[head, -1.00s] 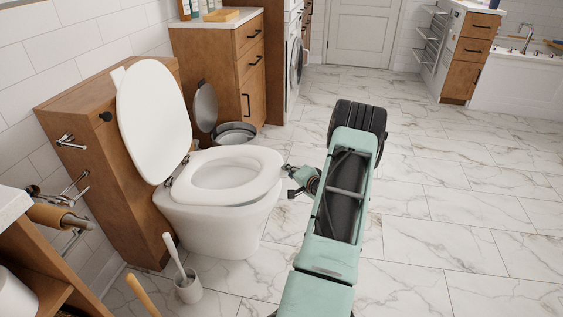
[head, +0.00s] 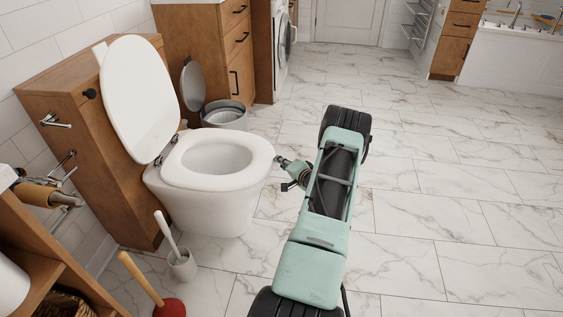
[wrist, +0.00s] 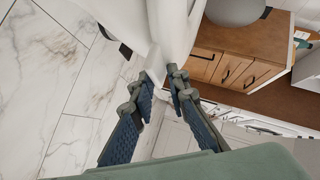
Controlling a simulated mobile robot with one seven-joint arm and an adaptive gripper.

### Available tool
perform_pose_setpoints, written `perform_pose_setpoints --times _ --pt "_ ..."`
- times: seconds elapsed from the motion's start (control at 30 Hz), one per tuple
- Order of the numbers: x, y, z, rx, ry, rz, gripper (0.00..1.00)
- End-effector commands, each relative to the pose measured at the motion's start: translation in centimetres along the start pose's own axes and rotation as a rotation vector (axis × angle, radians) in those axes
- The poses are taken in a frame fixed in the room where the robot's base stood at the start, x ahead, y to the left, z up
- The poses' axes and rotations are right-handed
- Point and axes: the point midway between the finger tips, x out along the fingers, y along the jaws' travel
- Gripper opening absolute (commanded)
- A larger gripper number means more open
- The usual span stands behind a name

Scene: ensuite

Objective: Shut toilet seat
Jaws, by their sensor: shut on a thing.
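The white toilet (head: 205,205) stands at left of centre in the head view. Its lid (head: 140,95) is raised and leans back toward the wooden cistern box. The seat ring (head: 187,180) lies low, over the bowl, roughly level. My gripper (head: 281,161) is at the ring's front right edge, seen small beside my green arm. In the wrist view, my gripper's two blue-padded fingers (wrist: 160,78) close on a white edge (wrist: 157,62), which appears to be the seat ring. The exact contact is partly hidden by the fingertips.
A wooden cistern box (head: 60,85) stands behind the toilet. A toilet brush (head: 182,262) and a red plunger (head: 168,306) stand in front at left. An open bin (head: 225,117) is just beyond the toilet. Marble floor at right is clear.

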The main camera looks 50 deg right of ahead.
Motion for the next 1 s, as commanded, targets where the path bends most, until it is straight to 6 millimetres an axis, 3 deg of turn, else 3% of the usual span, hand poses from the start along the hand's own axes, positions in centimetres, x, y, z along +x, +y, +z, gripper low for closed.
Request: perform_pose_setpoints --times 0.03,0.07,0.13,0.57,0.77,1.0 --pt "0.6 0.7 1.1 0.0 -0.013 0.017 0.0" --pt "0.6 0.7 1.1 0.0 -0.013 0.017 0.17" --pt "0.6 0.7 1.1 0.001 -0.015 0.018 0.24" --pt "0.2 0.8 1.6 0.004 -0.025 0.02 0.24" --pt "-2.2 0.7 1.4 0.005 -0.021 0.02 0.24" --pt "-7.5 0.4 0.3 0.003 -0.002 0.016 0.24"
